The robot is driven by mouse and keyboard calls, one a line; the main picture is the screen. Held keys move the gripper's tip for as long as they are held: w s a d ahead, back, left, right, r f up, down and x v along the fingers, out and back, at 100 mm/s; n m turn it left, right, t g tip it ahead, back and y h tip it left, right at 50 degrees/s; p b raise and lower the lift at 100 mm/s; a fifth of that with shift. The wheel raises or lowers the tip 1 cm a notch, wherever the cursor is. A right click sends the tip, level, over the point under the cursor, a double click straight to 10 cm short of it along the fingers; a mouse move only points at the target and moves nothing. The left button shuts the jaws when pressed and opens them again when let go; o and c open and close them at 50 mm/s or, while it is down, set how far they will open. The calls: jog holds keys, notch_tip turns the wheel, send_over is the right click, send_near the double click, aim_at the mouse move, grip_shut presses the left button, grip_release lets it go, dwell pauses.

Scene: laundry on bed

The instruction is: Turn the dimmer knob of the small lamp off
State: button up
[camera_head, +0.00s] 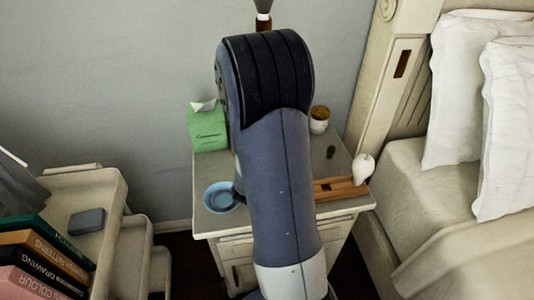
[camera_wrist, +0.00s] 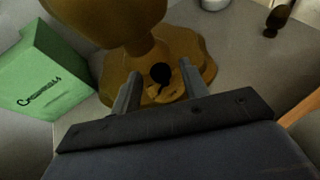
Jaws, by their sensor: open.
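In the wrist view the small lamp (camera_wrist: 122,22) has a golden, rounded body on a wide, wavy-edged base. A small black dimmer knob (camera_wrist: 160,72) sits on the front of the base. My gripper (camera_wrist: 158,84) is open, with one finger on each side of the knob in the picture. I see a gap between the fingers and the knob, and cannot tell how deep the fingertips reach. In the head view my arm hides the gripper, the knob and most of the lamp.
The nightstand (camera_head: 341,209) also holds a green tissue box (camera_head: 208,130), a blue bowl (camera_head: 221,196), a wooden tray (camera_head: 335,190), a white object (camera_head: 363,168) and a small jar (camera_head: 319,120). The bed (camera_head: 430,190) stands right; a shelf with books (camera_head: 45,250) stands left.

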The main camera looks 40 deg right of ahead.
jog(key=p+v, duration=0.1)
jog(key=v, duration=0.9)
jog(key=shift+s+a+r, duration=0.25)
